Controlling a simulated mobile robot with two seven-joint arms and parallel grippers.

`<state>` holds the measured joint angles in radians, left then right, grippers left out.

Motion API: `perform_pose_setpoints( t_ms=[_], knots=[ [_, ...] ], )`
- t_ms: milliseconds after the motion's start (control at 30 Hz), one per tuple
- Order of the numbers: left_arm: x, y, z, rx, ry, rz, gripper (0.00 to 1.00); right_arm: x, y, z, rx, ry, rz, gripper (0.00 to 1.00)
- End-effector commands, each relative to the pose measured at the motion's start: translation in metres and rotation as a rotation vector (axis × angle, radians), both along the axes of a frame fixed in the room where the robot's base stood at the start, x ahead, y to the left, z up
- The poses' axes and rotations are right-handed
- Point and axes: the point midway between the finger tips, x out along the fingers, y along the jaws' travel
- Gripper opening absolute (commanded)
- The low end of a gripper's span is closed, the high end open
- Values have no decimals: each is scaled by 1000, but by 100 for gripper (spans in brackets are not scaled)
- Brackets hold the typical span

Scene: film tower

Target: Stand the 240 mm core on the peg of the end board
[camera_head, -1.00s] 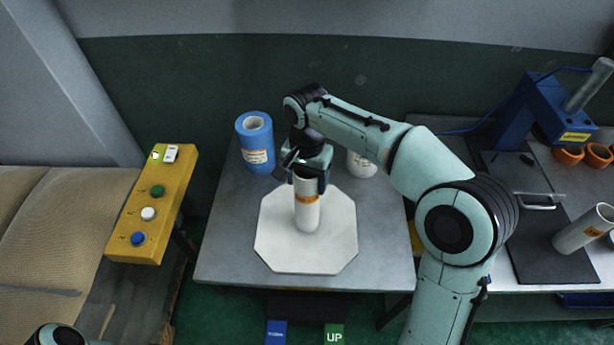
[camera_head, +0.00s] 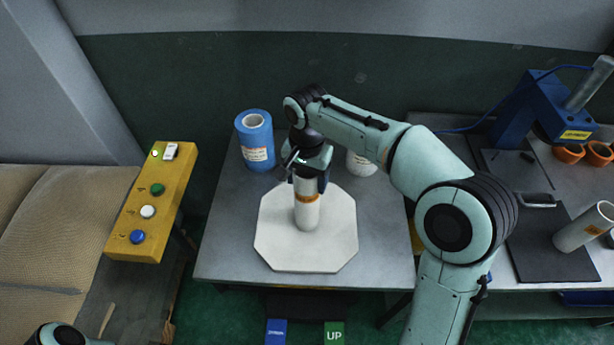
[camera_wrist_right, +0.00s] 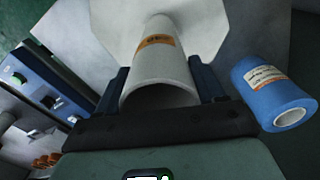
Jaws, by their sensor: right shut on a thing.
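The white core (camera_head: 307,214) with an orange label stands about upright over the middle of the pale eight-sided end board (camera_head: 285,250). My right gripper (camera_head: 309,178) is shut on the core near its top, from above. In the right wrist view the core (camera_wrist_right: 162,68) lies between the two fingers, with its open near end toward me and its far end at the board (camera_wrist_right: 209,25). The peg is hidden, and I cannot tell whether the core's foot is fully around it or touches the board. My left gripper is out of view.
A blue film roll (camera_head: 255,143) stands behind the board at left, and a white roll (camera_head: 361,164) is partly hidden behind my right arm. A yellow button box (camera_head: 151,205) is at left. Another labelled core (camera_head: 584,228) lies on the right bench. The grey table's front is clear.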

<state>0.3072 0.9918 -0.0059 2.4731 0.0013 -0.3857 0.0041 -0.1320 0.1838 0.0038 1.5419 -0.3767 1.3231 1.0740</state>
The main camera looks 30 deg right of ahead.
Motion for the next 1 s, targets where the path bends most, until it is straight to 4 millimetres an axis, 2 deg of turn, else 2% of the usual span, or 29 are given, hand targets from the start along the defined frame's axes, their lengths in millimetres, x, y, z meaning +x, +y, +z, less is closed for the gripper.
perform_pose_setpoints(
  t_ms=[167,200,267,533,667,767,1000],
  knots=[
    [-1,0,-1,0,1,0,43,0,0,-2,1,-1,0,8],
    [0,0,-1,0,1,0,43,0,0,-2,1,-1,0,78],
    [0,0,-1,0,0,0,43,0,0,-2,1,-1,0,97],
    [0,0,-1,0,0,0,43,0,0,-2,0,1,0,98],
    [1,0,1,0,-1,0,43,0,0,5,0,0,0,98],
    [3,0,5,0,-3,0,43,1,0,20,0,-4,0,98],
    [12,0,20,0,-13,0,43,2,0,77,1,-7,1,98]
  ],
)
